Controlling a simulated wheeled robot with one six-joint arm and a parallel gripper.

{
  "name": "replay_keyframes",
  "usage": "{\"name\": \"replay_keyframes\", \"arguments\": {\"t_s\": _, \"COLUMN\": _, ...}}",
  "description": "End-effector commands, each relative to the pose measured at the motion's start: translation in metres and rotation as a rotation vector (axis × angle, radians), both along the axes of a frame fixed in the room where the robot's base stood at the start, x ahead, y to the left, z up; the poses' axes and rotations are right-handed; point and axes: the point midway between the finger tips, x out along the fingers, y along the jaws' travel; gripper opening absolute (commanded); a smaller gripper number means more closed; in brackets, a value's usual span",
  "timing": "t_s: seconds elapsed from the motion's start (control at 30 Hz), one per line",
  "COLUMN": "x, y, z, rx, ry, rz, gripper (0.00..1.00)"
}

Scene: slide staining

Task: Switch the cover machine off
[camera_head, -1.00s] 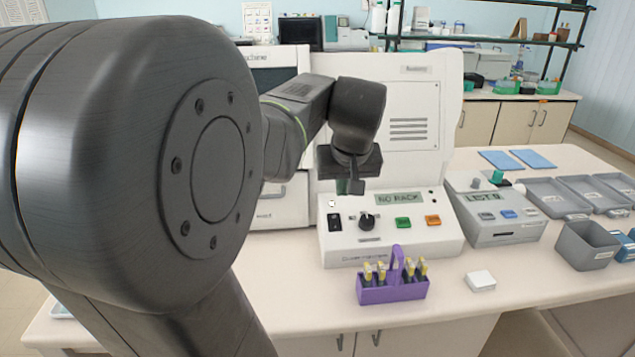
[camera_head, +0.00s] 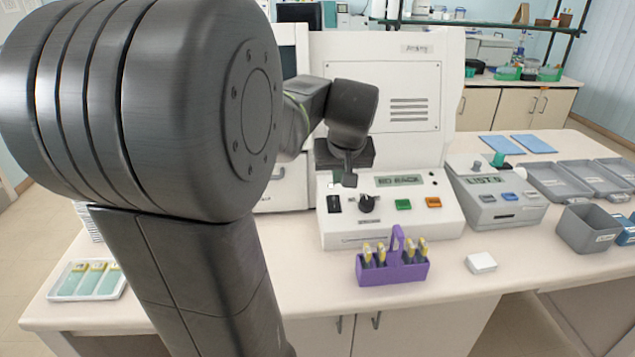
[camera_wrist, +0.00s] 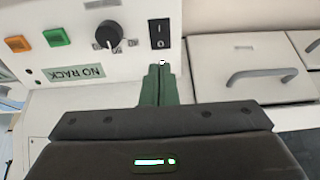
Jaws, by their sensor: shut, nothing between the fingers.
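The cover machine (camera_head: 420,100) is a large white cabinet with a sloped control panel (camera_head: 385,222) in front. Its display (camera_head: 398,180) reads NO RACK. The panel holds a black rocker switch (camera_head: 334,204), a black knob (camera_head: 366,203), a green button (camera_head: 403,204) and an orange button (camera_head: 433,202). The rocker switch, with I and O marks, also shows in the wrist view (camera_wrist: 159,34). My gripper (camera_head: 349,180) is above the panel, near the switch and knob. In the wrist view, my gripper's fingertips (camera_wrist: 161,66) are together and empty, close to the switch; contact cannot be told.
A purple rack (camera_head: 393,271) with yellow-topped slides stands before the panel. A white box (camera_head: 481,262) lies to its right. A grey device (camera_head: 495,205) and grey trays (camera_head: 560,185) stand further right. A slide tray (camera_head: 88,297) is at the left.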

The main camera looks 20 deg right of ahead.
Motion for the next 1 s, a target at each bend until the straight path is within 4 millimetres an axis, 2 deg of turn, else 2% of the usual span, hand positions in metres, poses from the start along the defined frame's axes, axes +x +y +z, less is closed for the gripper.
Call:
{"name": "replay_keyframes", "arguments": {"t_s": 0.03, "x": 0.005, "y": -0.001, "z": -0.011, "rx": 0.003, "ry": 0.005, "rz": 0.001, "gripper": 0.00}}
{"name": "replay_keyframes", "arguments": {"t_s": 0.2, "x": 0.021, "y": -0.004, "z": -0.042, "rx": 0.002, "ry": 0.005, "rz": 0.002, "gripper": 0.00}}
{"name": "replay_keyframes", "arguments": {"t_s": 0.4, "x": 0.032, "y": -0.008, "z": -0.064, "rx": 0.001, "ry": 0.003, "rz": 0.001, "gripper": 0.00}}
{"name": "replay_keyframes", "arguments": {"t_s": 0.6, "x": 0.037, "y": -0.009, "z": -0.073, "rx": 0.000, "ry": 0.001, "rz": 0.001, "gripper": 0.00}}
{"name": "replay_keyframes", "arguments": {"t_s": 1.0, "x": 0.038, "y": -0.009, "z": -0.073, "rx": 0.002, "ry": 0.009, "rz": 0.001, "gripper": 0.00}}
